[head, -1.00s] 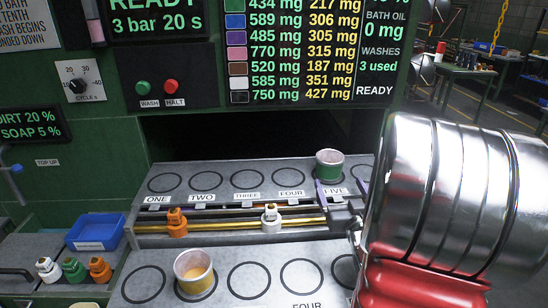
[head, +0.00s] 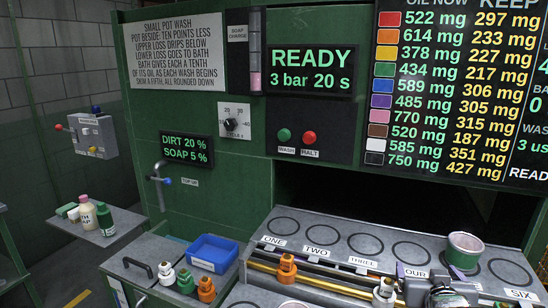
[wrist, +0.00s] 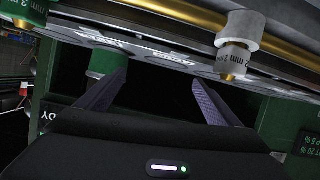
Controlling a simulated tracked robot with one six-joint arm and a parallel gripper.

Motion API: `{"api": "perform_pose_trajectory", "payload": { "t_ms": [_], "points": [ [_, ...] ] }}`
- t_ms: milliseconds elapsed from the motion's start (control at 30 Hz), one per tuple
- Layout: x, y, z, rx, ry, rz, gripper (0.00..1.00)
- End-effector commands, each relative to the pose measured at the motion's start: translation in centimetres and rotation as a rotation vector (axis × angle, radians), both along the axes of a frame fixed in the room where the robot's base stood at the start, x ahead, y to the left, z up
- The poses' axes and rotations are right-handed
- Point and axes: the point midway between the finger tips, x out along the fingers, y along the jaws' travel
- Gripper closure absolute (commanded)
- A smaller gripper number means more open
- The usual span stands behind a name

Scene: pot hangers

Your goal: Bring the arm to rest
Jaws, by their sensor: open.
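My gripper (head: 428,274) is at the lower right of the head view, low over the upper shelf near the label FOUR. Its two purple fingers are spread, with nothing between them. In the wrist view my gripper (wrist: 160,95) also shows open, the fingers wide apart over a dark gap.
The upper shelf (head: 318,232) has empty ringed spots. An orange valve (head: 286,268) and a white valve (head: 385,290) sit on the rail before it. A blue tray (head: 211,252) and bottles (head: 88,212) are at left. The green panel (head: 240,190) rises behind.

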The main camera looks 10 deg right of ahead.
Motion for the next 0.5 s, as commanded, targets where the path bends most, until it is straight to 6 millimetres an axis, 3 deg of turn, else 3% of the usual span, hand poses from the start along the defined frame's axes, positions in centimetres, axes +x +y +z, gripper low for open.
{"api": "perform_pose_trajectory", "payload": {
  "t_ms": [267, 500],
  "points": [
    [-0.5, 5.7, 0.5, 0.05, 0.131, 0.045, 0.13],
    [-2.4, 11.0, 0.7, 0.1, 0.252, 0.098, 0.13]
  ]
}}
